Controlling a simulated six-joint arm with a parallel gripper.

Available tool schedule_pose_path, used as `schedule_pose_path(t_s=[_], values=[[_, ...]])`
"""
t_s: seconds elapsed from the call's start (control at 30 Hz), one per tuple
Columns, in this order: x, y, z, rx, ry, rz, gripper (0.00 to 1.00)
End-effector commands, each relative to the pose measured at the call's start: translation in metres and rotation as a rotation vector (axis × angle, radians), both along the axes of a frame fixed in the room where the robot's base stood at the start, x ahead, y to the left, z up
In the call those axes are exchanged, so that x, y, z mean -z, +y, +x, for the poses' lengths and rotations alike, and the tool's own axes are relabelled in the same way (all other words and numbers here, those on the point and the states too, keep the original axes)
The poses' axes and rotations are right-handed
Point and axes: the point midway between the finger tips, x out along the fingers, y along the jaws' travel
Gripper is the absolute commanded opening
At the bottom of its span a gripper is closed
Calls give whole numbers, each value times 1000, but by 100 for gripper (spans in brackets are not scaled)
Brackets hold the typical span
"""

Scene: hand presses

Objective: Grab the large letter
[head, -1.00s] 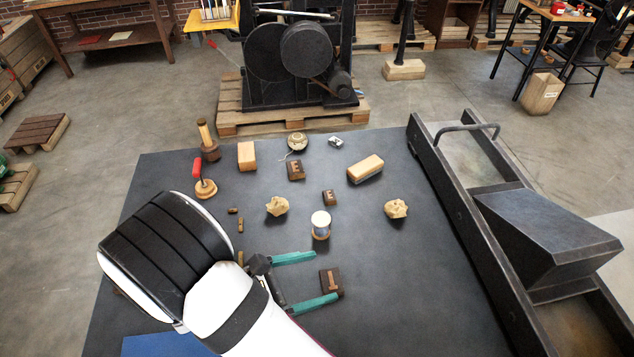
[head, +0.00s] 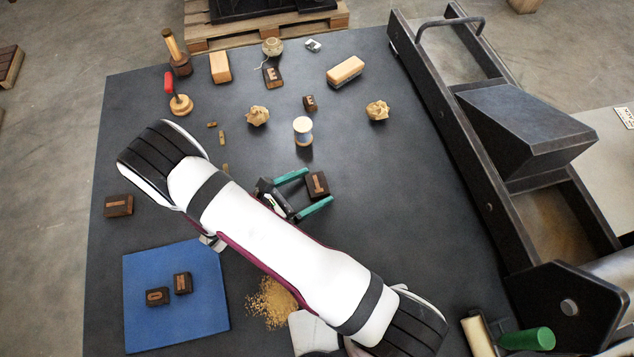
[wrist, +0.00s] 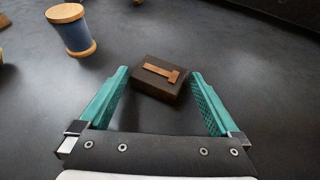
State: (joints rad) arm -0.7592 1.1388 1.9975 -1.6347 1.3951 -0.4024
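A dark brown letter block (head: 317,184) with a lighter raised letter lies on the dark table top. It also shows in the wrist view (wrist: 160,79), letter side up. My gripper (head: 320,184) is open, its two teal fingers (wrist: 104,98) on either side of this block near the fingertips. In the wrist view narrow gaps show beside the block, so it is not clamped. Other letter blocks lie at the left edge (head: 118,205), at the back (head: 273,78) and, smaller, near the middle (head: 310,103).
Two small letter blocks (head: 157,297) lie on a blue mat (head: 205,322). A thread spool (head: 303,132) stands behind my gripper, with crumpled balls (head: 377,110) nearby. A sawdust pile (head: 272,302) lies in front. A metal press bed (head: 440,130) borders the right.

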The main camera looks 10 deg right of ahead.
Motion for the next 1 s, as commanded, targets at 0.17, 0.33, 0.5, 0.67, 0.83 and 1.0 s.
schedule_pose_path(t_s=[0.17, 0.33, 0.5, 0.67, 0.83, 1.0], values=[[0, 0, 0, 0, 0, 0, 64], [0, 0, 0, 0, 0, 0, 35], [0, 0, 0, 0, 0, 0, 35], [-8, 1, 0, 1, -1, 2, 35], [-34, 1, 1, 1, -2, 2, 35], [-59, -27, -13, 2, 1, -2, 35]])
